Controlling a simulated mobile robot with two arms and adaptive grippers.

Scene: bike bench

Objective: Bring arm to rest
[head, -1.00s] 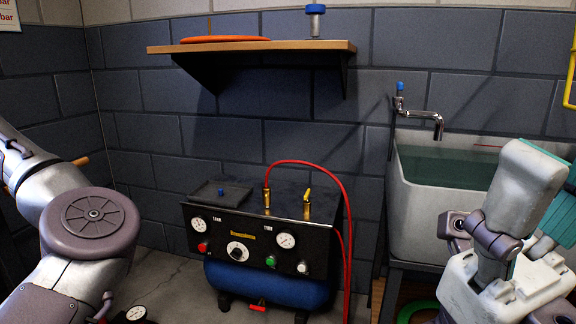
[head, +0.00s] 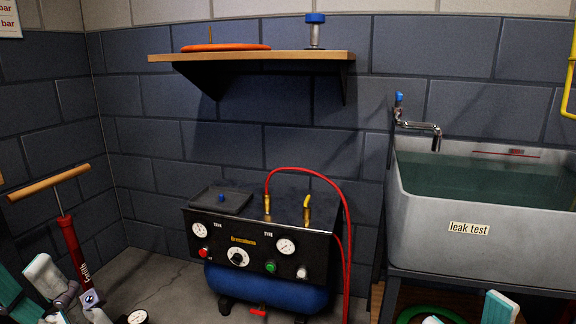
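My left gripper (head: 45,290) is low at the left edge in the head view, its teal and white parts partly cut off by the frame. It is in front of the red hand pump, and I see nothing held in it. My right gripper shows only as a white and teal finger (head: 498,307) at the bottom edge, below the sink. A small pale piece shows at the bottom edge to its left. The rest of my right gripper is out of frame, so its opening is hidden.
A black and blue compressor (head: 262,258) with a red hose stands on the floor. A sink (head: 480,252) labelled "leak test" holds water at right. A wooden shelf (head: 300,57) carries an orange disc. The red pump (head: 72,250) with a wooden handle stands at left.

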